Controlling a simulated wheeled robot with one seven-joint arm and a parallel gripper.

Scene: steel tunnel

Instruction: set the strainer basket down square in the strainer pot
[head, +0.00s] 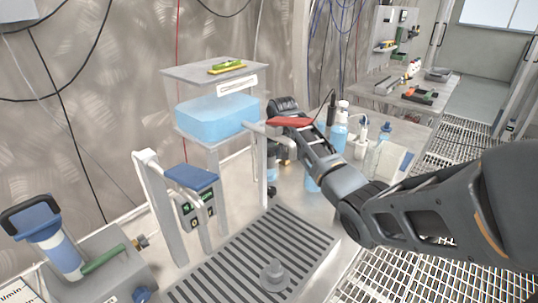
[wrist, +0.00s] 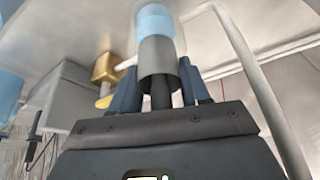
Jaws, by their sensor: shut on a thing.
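My gripper (wrist: 158,68) is shut on a grey cylinder, which I take for the strainer basket (wrist: 158,54). The basket is between the two dark blue fingers, with a dark rod at its near end. A pale blue cylindrical part (wrist: 155,20) is in line beyond it; I cannot tell whether it belongs to the basket or the strainer pot. In the head view my gripper (head: 271,148) points down behind a white upright pipe (head: 262,170), which partly hides it and its load. I cannot clearly make out the strainer pot or how square the basket is to it.
The white pipe stands close by the gripper. Several bottles (head: 340,132) stand to its right. A blue translucent tank (head: 215,117) under a shelf is at the left.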

